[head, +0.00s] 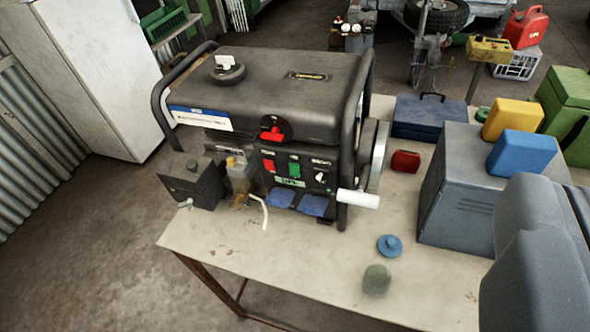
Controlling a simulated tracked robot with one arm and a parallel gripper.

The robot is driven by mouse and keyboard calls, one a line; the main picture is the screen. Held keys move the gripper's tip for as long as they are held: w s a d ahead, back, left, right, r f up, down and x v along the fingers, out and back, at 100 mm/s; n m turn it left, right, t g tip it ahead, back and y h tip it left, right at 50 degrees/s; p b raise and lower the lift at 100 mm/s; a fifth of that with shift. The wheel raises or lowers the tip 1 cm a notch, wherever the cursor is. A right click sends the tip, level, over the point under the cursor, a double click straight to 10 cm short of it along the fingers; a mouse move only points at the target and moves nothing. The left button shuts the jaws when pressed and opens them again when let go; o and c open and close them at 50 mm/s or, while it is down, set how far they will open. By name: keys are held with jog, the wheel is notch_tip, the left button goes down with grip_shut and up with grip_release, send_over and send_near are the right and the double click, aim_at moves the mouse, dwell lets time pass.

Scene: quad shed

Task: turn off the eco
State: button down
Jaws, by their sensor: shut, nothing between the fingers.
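A black generator (275,90) in a tube frame stands on the workbench, its front panel facing me. The panel has a red rocker switch (269,165), a green rocker switch (294,169) and a small pale knob or lever (320,177). The labels above them are too small to read, so I cannot tell which is the eco switch or how it is set. A red lever (271,134) sits above the panel, and two blue socket covers (313,205) sit below. A large grey shape at the lower right seems to be my own arm; no gripper fingers show.
The bench top (330,262) is clear in front of the panel, except a blue knob-like part (389,246) and a grey-green lump (376,279). A white handle (358,198) sticks out at the generator's right. A grey cabinet (462,195) stands further right.

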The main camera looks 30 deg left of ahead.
jog(key=w+a+f+m+y+p, duration=0.6)
jog(key=w+a+f, duration=0.5)
jog(key=w+a, duration=0.4)
jog(key=s+a+f+m+g+h+p, duration=0.1)
jog(key=a+f+m, duration=0.3)
jog(key=f, duration=0.7)
jog(key=s+a+f+m+g+h+p, duration=0.1)
jog(key=s+a+f+m+h+p, duration=0.1)
jog(key=f+m, duration=0.4)
notch_tip(320, 180, down, 5)
jog(key=shift+a+f+m+h+p, duration=0.1)
jog(key=shift+a+m+h+p, duration=0.25)
jog(key=shift+a+h, duration=0.55)
jog(key=shift+a, duration=0.2)
send_near(295, 170)
jog(key=w+f, duration=0.3)
jog(key=f, duration=0.1)
jog(key=shift+a+x, duration=0.1)
jog(key=shift+x, duration=0.65)
jog(key=shift+a+x, duration=0.15)
jog(key=shift+x, duration=0.55)
